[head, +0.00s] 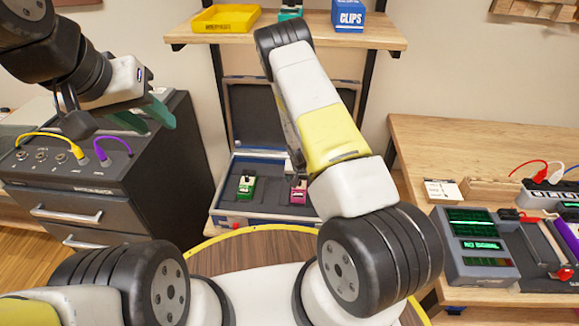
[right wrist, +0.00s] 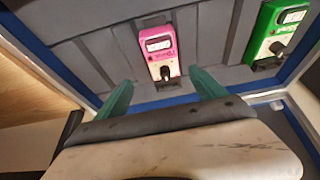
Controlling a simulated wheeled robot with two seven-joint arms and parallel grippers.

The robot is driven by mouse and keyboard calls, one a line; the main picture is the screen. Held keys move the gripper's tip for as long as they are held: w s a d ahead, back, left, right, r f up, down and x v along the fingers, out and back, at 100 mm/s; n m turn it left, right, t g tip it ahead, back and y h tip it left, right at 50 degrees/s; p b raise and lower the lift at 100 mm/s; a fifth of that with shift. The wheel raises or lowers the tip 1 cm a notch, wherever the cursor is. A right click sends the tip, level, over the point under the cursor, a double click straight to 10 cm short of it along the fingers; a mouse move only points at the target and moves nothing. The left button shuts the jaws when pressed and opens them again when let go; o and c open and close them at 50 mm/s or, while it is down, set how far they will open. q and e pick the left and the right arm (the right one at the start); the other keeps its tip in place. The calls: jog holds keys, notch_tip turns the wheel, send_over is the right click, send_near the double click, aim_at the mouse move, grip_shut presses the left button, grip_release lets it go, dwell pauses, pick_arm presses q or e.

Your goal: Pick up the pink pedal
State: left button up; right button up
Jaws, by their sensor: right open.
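That gripper is open and empty, apart from the pedal. In the head view my right arm hides it.
The green pedal (right wrist: 276,30) is close on the right in the wrist view. The case's blue rim and raised lid (head: 250,112) border the space. A shelf (head: 290,36) hangs above.

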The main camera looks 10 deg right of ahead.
aim_at(299, 186)
jog(key=x, duration=0.7)
jog(key=shift+w+a+f, duration=0.1)
jog(key=shift+a+f, duration=0.05)
jog(key=shift+a, duration=0.2)
grip_shut()
